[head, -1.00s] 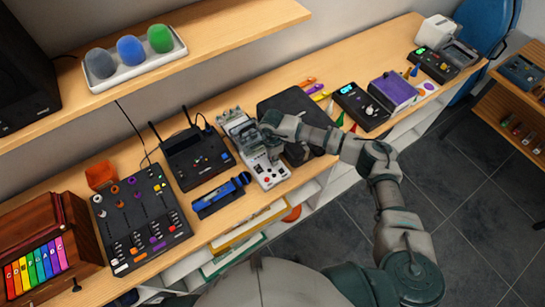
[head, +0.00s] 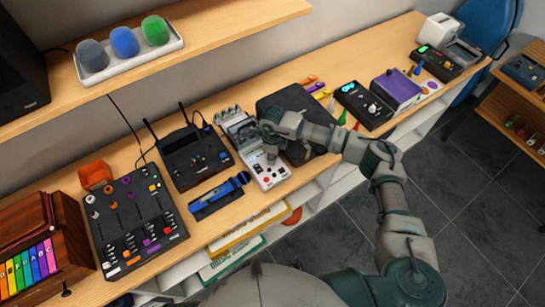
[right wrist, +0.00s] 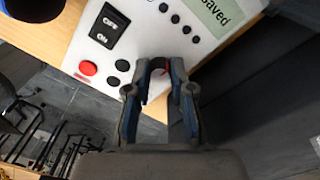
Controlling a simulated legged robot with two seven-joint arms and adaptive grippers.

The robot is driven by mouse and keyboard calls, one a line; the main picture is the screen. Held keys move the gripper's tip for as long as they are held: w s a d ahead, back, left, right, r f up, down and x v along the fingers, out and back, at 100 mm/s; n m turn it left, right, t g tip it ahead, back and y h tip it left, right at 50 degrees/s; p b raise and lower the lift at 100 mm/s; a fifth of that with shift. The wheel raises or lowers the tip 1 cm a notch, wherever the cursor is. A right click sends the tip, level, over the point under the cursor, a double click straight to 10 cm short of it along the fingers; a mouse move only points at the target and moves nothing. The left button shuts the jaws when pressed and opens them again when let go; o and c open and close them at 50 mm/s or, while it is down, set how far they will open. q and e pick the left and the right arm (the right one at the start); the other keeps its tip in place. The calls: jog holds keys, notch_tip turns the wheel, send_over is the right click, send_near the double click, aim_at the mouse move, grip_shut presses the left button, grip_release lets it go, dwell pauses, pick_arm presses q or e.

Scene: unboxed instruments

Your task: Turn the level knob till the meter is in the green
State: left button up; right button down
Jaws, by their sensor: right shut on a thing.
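A white instrument (head: 266,180) lies on the bench, with a red button and small dark controls on its front. In the right wrist view its panel (right wrist: 148,45) shows a black rocker switch (right wrist: 109,25) marked OFF and ON, a red button (right wrist: 88,68), several black buttons and a greenish display (right wrist: 222,14) reading "saved". My right gripper (head: 268,136) is over this instrument. In the right wrist view its fingers (right wrist: 160,76) are closed around a dark knob (right wrist: 158,64) near the panel's edge. I cannot make out a meter needle or green zone. My left gripper is out of view.
A black mixer (head: 133,225), a dark unit with antennas (head: 193,158) and a blue microphone (head: 219,194) lie to the left. A dark case (head: 290,103) stands close on the right. A shelf (head: 215,30) runs above the bench. Further right are a black box (head: 362,106) and a purple one (head: 396,90).

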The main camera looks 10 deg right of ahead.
jog(key=shift+w+r+m, duration=0.15)
jog(key=shift+m, duration=0.15)
jog(key=c, duration=1)
grip_release()
notch_tip(320, 180, up, 12)
jog(key=shift+f, duration=0.15)
